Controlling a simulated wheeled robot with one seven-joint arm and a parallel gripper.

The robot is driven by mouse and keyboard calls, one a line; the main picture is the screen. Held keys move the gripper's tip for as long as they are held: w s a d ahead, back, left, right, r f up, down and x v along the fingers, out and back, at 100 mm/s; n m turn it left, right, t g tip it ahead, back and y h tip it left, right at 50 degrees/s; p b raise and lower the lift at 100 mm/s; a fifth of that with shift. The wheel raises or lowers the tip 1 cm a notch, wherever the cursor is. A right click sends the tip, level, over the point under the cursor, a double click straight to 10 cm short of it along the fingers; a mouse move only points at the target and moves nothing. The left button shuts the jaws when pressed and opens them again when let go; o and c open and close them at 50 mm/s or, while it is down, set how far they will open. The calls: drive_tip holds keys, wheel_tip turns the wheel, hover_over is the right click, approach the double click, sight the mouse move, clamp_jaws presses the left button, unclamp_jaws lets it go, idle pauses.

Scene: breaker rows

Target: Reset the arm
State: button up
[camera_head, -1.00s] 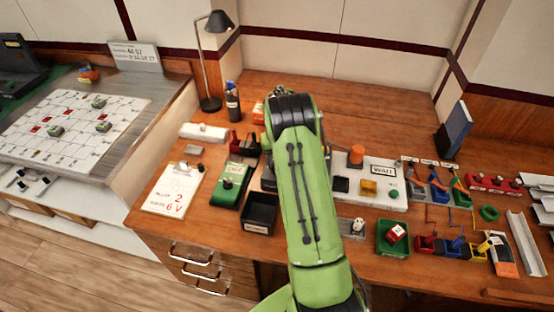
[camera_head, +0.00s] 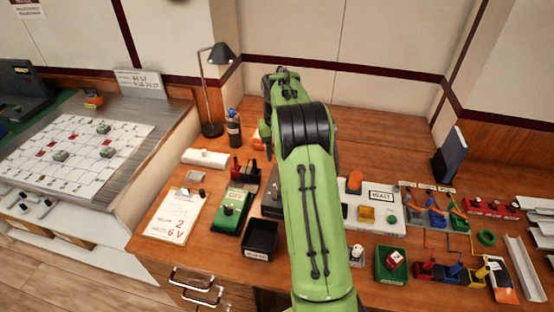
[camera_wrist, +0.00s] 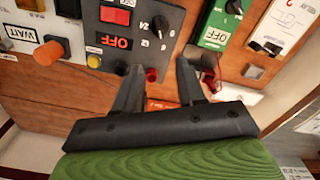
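My green arm rises from the bottom of the head view over the middle of the desk (camera_head: 370,131). Its black elbow joint is in front, and its far end is near the back wall. The gripper's fingers cannot be made out in the head view. In the wrist view my gripper (camera_wrist: 160,76) has its two dark fingers apart, with nothing held between them. Beyond the fingertips is a dark control box (camera_wrist: 130,35) with a red switch, an OFF label and a knob. A small red lamp (camera_wrist: 151,74) shows between the fingers, apart from them as far as I can tell.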

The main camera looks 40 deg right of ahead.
idle(0.4)
drive_tip(key=s+a+r+n+t, duration=0.2)
drive_tip(key=s+a+r, duration=0.7)
drive_tip(key=a+r, duration=0.4)
drive_tip(key=s+a+n+t, duration=0.1)
drive_tip(key=s+a, duration=0.2)
drive_tip(key=s, duration=0.3)
drive_tip(key=s+a+t, duration=0.1)
drive_tip(key=s+a, duration=0.2)
drive_tip(key=s, duration=0.4)
drive_tip(key=s+a+f+n+t, duration=0.1)
drive_tip(key=s+a, duration=0.2)
drive_tip(key=s, duration=0.3)
drive_tip(key=shift+s+a+n+t, duration=0.25)
drive_tip(key=shift+a+n+t, duration=0.05)
drive_tip(key=shift+a, duration=0.05)
